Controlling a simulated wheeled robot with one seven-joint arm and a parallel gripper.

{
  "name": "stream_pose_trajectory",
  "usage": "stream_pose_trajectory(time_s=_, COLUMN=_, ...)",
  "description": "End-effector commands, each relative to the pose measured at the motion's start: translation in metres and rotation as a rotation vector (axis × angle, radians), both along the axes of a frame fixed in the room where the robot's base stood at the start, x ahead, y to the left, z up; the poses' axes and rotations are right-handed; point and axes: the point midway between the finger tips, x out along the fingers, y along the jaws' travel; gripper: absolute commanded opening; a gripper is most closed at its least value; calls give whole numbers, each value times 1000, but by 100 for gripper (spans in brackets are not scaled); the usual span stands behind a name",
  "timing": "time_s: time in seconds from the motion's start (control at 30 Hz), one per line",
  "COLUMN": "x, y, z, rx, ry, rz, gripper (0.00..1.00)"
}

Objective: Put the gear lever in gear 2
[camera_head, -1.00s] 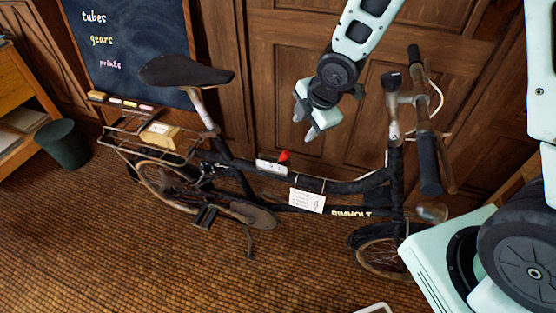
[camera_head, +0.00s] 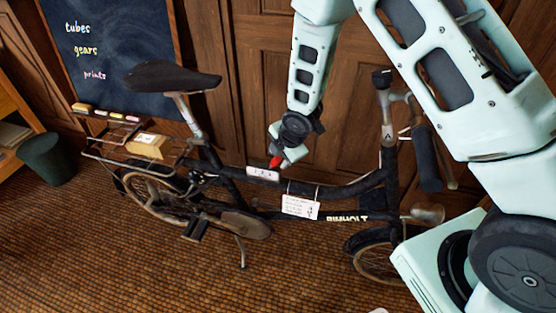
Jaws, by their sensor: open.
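The gear lever has a red knob (camera_head: 275,161) on the bicycle's top tube. It sits over the right end of a small white gear plate (camera_head: 263,174) whose marks are too small to read surely. My gripper (camera_head: 283,155) is open right at the knob, just above and to its right. One finger partly overlaps the lever in the picture, and I cannot tell whether it touches the knob or whether the knob is between the fingers.
The black bicycle (camera_head: 235,187) stands along a panelled wooden wall. A white tag (camera_head: 300,207) hangs from its tube, right of the plate. The saddle (camera_head: 172,77) and handlebar grip (camera_head: 427,158) rise on either side. A chalkboard (camera_head: 110,50) and dark bin (camera_head: 47,158) are at left.

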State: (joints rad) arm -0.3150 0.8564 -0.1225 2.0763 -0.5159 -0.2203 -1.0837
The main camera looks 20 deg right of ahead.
Motion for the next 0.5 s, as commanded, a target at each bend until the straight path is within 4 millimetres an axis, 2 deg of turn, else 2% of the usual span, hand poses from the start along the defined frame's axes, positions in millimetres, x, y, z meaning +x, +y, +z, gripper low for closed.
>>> stream_pose_trajectory(time_s=0.03, x=3, y=1, z=-7, rx=0, ry=1, rz=0, gripper=43)
stream_pose_trajectory(time_s=0.2, x=8, y=3, z=-19, rx=0, ry=0, rz=0, gripper=43)
stream_pose_trajectory(time_s=0.5, x=9, y=3, z=-21, rx=0, ry=0, rz=0, gripper=43)
